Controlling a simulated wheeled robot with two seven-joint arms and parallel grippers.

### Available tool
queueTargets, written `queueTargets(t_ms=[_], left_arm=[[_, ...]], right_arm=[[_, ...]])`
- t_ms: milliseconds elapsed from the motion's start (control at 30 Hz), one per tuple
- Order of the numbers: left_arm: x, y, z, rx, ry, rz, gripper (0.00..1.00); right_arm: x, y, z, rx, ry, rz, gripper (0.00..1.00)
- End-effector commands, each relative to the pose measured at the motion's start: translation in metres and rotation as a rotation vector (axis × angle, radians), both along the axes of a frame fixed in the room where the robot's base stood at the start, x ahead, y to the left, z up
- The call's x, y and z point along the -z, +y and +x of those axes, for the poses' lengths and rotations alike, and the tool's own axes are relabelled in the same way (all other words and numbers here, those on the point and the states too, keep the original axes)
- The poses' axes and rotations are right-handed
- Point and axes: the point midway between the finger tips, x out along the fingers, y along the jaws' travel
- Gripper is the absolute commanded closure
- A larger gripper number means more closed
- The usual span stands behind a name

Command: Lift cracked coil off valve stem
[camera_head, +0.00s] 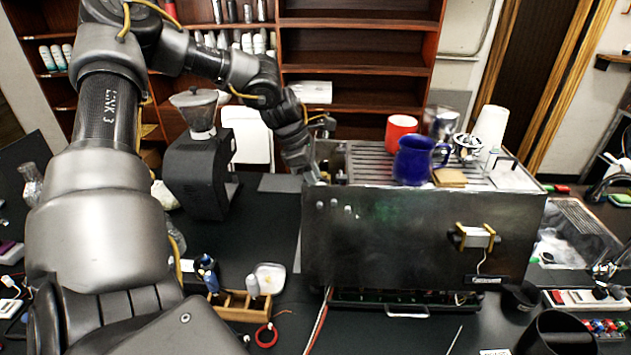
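The brewer (400,240) is a dark metal box on the black counter, with a slatted top. A pale block between yellow brackets (477,237), with a thin wire hanging from it, sits on the panel facing me; I cannot tell whether it is the cracked coil. No valve stem can be made out. My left arm reaches from the left over the counter, and my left gripper (314,174) is at the brewer's top left edge. Its fingertips are small and partly hidden, so neither its opening nor any contact is clear. My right gripper is out of view.
A red mug (401,133), a blue mug (413,160) and a white cup stack (490,126) stand on the brewer. A coffee grinder (200,165) stands left. A wooden holder (240,306) and a red ring (266,336) lie in front. A dark cylindrical container (556,335) stands at lower right.

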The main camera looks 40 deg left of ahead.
Motion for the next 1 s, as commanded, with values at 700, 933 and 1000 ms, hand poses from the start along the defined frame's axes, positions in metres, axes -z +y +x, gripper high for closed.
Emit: queueTargets(t_ms=[700, 933, 1000], left_arm=[[-0.028, 0.0, 0.0, -0.001, -0.002, 0.0, 0.93], [-0.037, 0.0, 0.0, 0.001, -0.001, 0.001, 0.93], [-0.039, 0.0, 0.0, 0.001, -0.001, 0.001, 0.93]], right_arm=[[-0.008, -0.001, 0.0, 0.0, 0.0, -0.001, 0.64], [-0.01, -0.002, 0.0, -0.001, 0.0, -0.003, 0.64], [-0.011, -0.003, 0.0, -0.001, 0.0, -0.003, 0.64]])
